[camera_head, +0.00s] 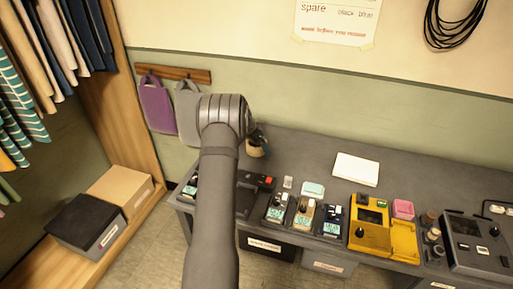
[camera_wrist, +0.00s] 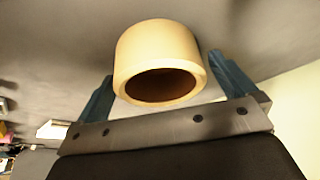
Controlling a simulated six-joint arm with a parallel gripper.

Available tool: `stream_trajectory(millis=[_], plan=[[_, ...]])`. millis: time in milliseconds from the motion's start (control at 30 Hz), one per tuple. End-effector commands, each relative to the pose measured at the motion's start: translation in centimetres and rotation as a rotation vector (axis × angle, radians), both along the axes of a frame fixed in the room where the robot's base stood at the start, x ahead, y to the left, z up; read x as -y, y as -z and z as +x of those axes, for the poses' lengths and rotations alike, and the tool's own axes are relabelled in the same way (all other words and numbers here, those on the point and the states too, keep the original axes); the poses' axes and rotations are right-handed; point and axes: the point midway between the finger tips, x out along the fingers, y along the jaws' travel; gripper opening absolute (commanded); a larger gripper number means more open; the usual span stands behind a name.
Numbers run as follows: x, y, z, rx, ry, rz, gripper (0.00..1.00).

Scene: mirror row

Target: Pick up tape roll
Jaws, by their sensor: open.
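The tape roll (camera_wrist: 160,48) is cream on the outside with a dark brown hollow core. It fills the upper middle of the wrist view, with its open end towards the camera. In the head view, the roll (camera_head: 256,150) shows as a small tan shape at the far left part of the desk, just beyond my wrist. My gripper (camera_wrist: 161,66) is open, with one blue finger on either side of the roll. The right finger looks close to its wall, but I cannot tell whether either finger touches. In the head view my arm hides most of the gripper (camera_head: 257,137).
Several small devices line the front of the grey desk (camera_head: 305,151), including a yellow one (camera_head: 369,227). A white pad (camera_head: 356,169) lies behind them. A wall rack (camera_head: 172,74) with purple and grey bags hangs behind my arm. Boxes (camera_head: 121,188) stand on the left shelf.

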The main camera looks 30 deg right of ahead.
Motion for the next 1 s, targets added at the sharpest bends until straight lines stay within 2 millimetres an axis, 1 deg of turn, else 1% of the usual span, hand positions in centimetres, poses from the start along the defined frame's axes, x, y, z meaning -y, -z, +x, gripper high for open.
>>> stream_trajectory(millis=[167, 300, 367, 400, 433, 667, 767, 867, 967, 1000], plan=[[0.0, -0.1, 0.0, 0.001, 0.0, -0.001, 1.0], [0.0, -0.1, 0.0, 0.001, 0.0, -0.001, 0.72], [0.0, -0.1, 0.0, 0.001, 0.0, -0.001, 0.61], [0.0, -0.1, 0.0, 0.001, 0.0, -0.001, 0.53], [0.0, -0.1, 0.0, 0.001, 0.0, -0.001, 0.5], [0.0, -0.2, 0.1, 0.002, -0.001, -0.001, 0.5], [0.0, -0.5, 0.1, 0.003, 0.0, -0.001, 0.5], [0.1, -1.3, 0.1, 0.004, 0.001, -0.002, 0.5], [0.1, -2.6, 0.1, 0.003, 0.001, -0.002, 0.5], [0.1, -3.3, 0.1, 0.004, 0.001, -0.003, 0.5]])
